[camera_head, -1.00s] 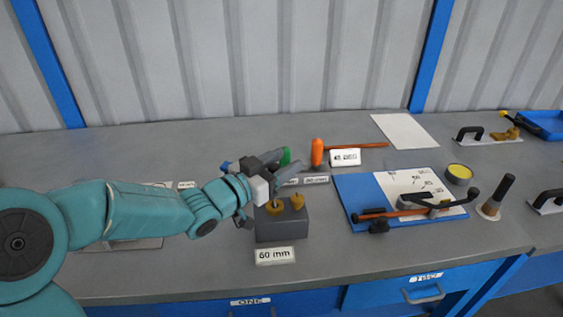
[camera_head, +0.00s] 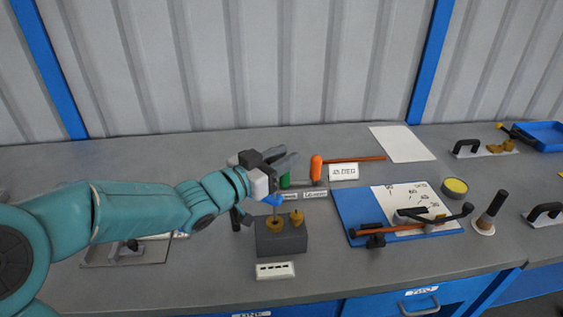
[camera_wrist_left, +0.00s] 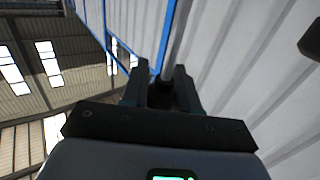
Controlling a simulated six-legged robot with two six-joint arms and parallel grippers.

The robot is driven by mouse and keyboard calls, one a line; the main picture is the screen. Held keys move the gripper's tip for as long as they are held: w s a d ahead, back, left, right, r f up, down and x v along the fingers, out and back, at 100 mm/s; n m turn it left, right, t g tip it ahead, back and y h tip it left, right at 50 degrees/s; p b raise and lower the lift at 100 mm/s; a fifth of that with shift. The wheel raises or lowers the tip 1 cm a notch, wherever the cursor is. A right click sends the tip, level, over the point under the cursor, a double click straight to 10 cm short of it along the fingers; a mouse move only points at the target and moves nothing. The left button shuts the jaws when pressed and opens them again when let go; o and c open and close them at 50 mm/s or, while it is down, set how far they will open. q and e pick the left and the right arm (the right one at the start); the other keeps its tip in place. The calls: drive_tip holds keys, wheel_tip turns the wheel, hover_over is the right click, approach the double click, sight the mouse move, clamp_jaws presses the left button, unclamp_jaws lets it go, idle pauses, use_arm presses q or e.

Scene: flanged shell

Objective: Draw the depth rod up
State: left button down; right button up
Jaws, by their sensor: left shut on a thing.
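A dark grey block (camera_head: 282,240) stands near the bench's front edge, with two brass fittings on top, a left one (camera_head: 275,223) and a right one (camera_head: 296,217). A thin rod (camera_head: 275,210) shows just above the left fitting, under my left gripper (camera_head: 284,160). The gripper is above the block, its fingers pointing up and right. In the left wrist view its fingers (camera_wrist_left: 163,90) are shut on a dark piece, which I take to be the depth rod's top. The gripper hides most of the rod. My right gripper is out of view.
A white label (camera_head: 275,270) lies before the block. Behind are an orange-handled tool (camera_head: 317,168), a green item (camera_head: 285,181) and small labels. The bench's back left is clear.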

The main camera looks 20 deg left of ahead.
use_arm(q)
drive_tip(key=shift+r, duration=0.3)
drive_tip(key=c, duration=0.9)
unclamp_jaws()
drive_tip(key=shift+c, duration=0.2)
drive_tip(key=shift+s, duration=0.1)
drive_tip(key=shift+f, duration=0.15)
drive_tip(key=shift+s+a, duration=0.2)
drive_tip(key=shift+s, duration=0.05)
drive_tip(key=b+v, duration=0.1)
drive_tip(key=v, duration=1.4)
drive_tip(key=shift+s, duration=0.35)
drive_tip(key=shift+a, duration=0.1)
